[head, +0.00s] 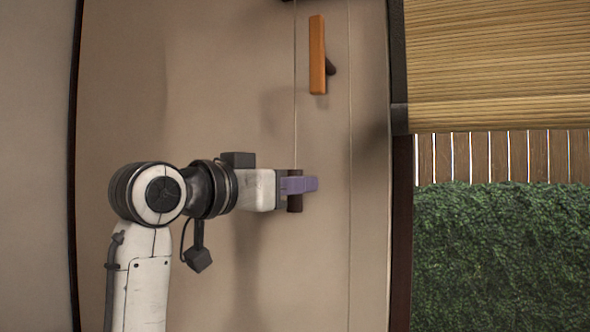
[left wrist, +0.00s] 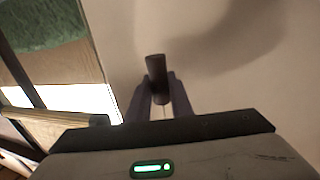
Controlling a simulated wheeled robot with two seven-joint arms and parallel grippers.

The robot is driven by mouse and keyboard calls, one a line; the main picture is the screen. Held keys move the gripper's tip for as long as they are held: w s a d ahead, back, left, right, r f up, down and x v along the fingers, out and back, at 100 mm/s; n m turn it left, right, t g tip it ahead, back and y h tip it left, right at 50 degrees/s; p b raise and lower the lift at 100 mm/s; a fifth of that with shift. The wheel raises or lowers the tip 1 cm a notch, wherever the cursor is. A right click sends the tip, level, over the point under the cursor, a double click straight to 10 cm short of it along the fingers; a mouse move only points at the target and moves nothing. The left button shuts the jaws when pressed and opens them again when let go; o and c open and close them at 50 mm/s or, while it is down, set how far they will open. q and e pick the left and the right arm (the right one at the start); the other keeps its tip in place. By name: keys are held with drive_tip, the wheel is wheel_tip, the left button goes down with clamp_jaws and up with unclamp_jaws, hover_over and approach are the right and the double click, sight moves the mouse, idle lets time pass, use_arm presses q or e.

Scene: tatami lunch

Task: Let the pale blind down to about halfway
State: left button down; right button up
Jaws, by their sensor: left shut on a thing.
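A straw-coloured slatted blind (head: 495,65) hangs at the upper right, its bottom edge level across the window opening. A thin cord runs down the beige wall to a dark brown cylindrical pull (head: 295,203). My left gripper (head: 302,185), with purple fingers, is shut on this pull and hides its middle. In the left wrist view the pull (left wrist: 156,68) stands between the fingers (left wrist: 158,92), with its end sticking out past them. My right gripper is not in view.
An orange wall piece (head: 317,55) with a dark peg is fixed above my left gripper. A second thin line runs down the wall to its right. A dark post (head: 400,200) edges the window. Outside are a wooden fence (head: 500,157) and a green hedge (head: 500,255).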

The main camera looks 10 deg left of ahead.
use_arm(q)
wheel_tip(320, 180, down, 17)
drive_tip(key=b, duration=0.5)
drive_tip(key=shift+r+b, duration=0.2)
drive_tip(key=shift+b, duration=0.1)
drive_tip(key=c, duration=1.6)
unclamp_jaws()
drive_tip(key=shift+s, duration=0.1)
